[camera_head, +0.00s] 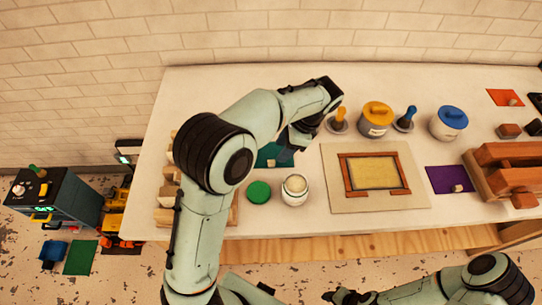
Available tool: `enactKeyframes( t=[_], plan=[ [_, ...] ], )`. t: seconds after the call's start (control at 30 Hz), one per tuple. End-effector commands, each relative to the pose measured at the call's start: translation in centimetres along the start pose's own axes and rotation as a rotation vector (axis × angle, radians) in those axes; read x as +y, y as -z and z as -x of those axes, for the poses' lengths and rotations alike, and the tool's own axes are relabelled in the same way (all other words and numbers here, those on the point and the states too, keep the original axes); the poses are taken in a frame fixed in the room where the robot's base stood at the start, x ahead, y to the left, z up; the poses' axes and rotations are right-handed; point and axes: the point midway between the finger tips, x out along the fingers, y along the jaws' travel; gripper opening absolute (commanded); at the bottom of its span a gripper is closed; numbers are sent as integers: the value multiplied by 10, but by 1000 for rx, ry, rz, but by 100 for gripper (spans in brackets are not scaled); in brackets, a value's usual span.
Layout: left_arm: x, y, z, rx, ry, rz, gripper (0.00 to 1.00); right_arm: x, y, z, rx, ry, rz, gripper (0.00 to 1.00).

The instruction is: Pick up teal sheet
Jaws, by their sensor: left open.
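The teal sheet (270,157) lies on the white worktop, left of the middle. My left arm and gripper hide part of it, so its full outline does not show. My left gripper (292,146) is open and points down at the sheet's right side. I cannot tell whether its fingers touch the sheet. My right gripper (345,297) is at the bottom edge, in front of the table and far from the sheet. Its jaws are too unclear to read.
A green disc (259,192) and an open white jar (294,190) stand just in front of the sheet. A wooden frame on a board (340,200) is to the right. Yellow-lidded (375,118) and blue-lidded (448,123) pots stand behind. A purple sheet (446,178) lies farther right.

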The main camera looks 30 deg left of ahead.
Motion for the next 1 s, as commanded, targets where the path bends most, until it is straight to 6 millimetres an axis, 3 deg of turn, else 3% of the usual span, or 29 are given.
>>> enactKeyframes(
  t=[0.1,0.27,0.6,0.87,0.9,1.0],
  plan=[
    [0,0,-16,-1,-1,0,47,2,-3,-4,-3,-1,-1,43],
    [-1,0,-25,0,0,1,47,2,-3,-5,-4,-1,-1,43],
    [-2,4,-69,-1,0,1,47,6,-6,-11,-9,-3,-2,43],
    [-3,4,-72,1,2,1,47,6,-6,-11,-8,-3,-2,43],
    [-3,4,-72,1,2,1,44,6,-6,-11,-8,-3,-2,43],
    [-3,4,-72,1,2,1,11,6,-6,-11,-8,-3,-2,43]
  ],
)
